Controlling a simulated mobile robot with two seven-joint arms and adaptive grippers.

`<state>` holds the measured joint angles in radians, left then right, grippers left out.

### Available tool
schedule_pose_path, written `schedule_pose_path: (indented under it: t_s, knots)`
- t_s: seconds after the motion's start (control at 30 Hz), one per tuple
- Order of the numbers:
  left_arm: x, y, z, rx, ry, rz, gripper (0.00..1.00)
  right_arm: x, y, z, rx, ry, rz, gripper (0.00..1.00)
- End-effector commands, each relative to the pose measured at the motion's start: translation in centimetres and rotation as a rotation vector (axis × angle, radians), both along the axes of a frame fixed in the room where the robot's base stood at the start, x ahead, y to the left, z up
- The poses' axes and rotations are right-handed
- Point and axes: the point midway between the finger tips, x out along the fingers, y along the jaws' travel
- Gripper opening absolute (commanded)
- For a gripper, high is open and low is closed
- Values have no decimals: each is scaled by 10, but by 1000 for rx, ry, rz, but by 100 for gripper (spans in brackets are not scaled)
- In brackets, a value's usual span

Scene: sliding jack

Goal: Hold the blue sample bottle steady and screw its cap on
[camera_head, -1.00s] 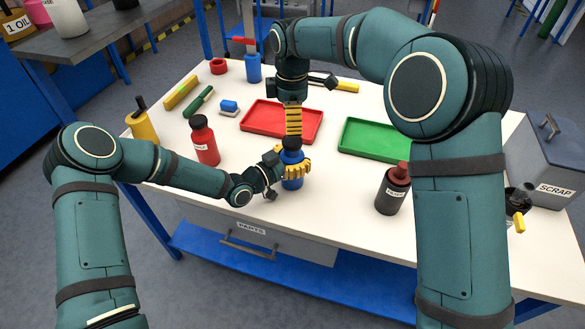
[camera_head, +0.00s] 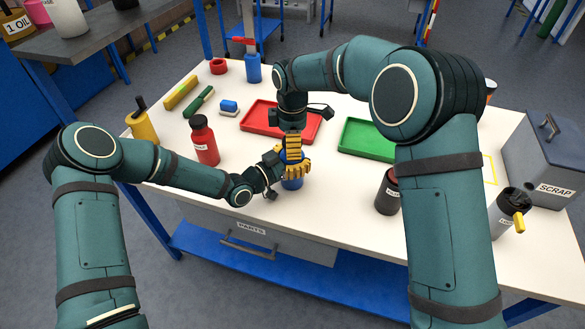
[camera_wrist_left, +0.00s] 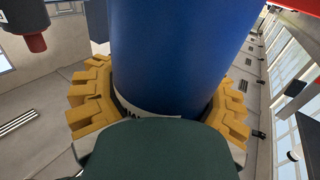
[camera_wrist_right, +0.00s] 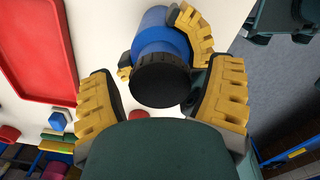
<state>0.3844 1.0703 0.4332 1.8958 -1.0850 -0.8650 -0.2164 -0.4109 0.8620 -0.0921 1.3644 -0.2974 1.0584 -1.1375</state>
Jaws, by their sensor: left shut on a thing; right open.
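The blue sample bottle (camera_head: 292,184) stands upright near the front middle of the white table. My left gripper (camera_head: 297,171) is shut around its body; the left wrist view shows yellow fingers (camera_wrist_left: 160,95) on both sides of the blue wall (camera_wrist_left: 182,45). The black cap (camera_wrist_right: 160,80) is at the bottle's top in the right wrist view. My right gripper (camera_head: 293,143) points down over the bottle, open, with its fingers on either side of the cap. The cap is hidden in the head view, and I cannot tell whether it is screwed tight.
A red tray (camera_head: 258,130) lies behind the bottle and a green tray (camera_head: 365,151) to its right. A red bottle (camera_head: 205,143) stands left, and a dark bottle (camera_head: 387,193) right, partly behind my right arm.

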Motion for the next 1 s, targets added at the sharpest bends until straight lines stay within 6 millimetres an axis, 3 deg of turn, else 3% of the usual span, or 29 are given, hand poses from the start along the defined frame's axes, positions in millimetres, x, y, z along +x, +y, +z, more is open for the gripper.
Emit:
schedule_pose_path:
  t_s: [0.1, 0.3, 0.47, 0.57, 1.0]
  knots:
    - [0, 0, 0, 0, 0, 0, 0, 0, 0, 0, 0, 0, 0, 77]
    - [0, 0, 0, 0, 0, 0, 0, 0, 0, 0, 0, 0, 0, 7]
    - [0, 0, 0, 0, 0, 0, 0, 0, 0, 0, 0, 0, -25, 7]
    - [0, 0, 0, 0, 0, 0, 0, 0, 0, 0, -1, -1, -126, 7]
    - [0, 0, 0, 0, 0, 0, 0, 0, 1, 0, -2, -1, -980, 7]
